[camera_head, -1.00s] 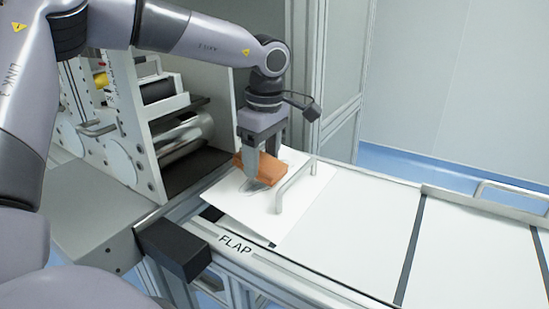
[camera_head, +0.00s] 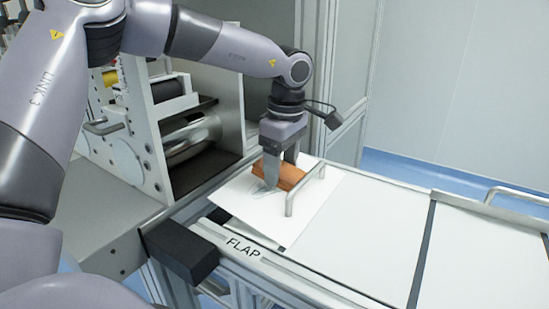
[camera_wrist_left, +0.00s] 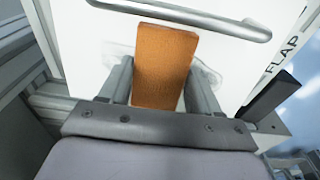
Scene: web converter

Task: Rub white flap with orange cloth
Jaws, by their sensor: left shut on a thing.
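The orange cloth (camera_head: 290,176) is a folded block between the fingers of my left gripper (camera_head: 281,179). My left gripper is shut on it, and it also shows in the left wrist view (camera_wrist_left: 165,62). The white flap (camera_head: 250,214) is a pale tilted panel beneath the cloth, with a metal handle (camera_head: 303,189) on its right part. The cloth is low over the flap, close to the handle; firm contact cannot be told. Grey smudges (camera_head: 262,187) show on the flap beside the fingers. My right gripper is not in view.
A machine with rollers (camera_head: 190,137) and a side plate stands left of the flap. A black block (camera_head: 180,253) sits at the front by the "FLAP" label (camera_head: 243,249). White panels (camera_head: 375,225) extend to the right, with another handle (camera_head: 515,193).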

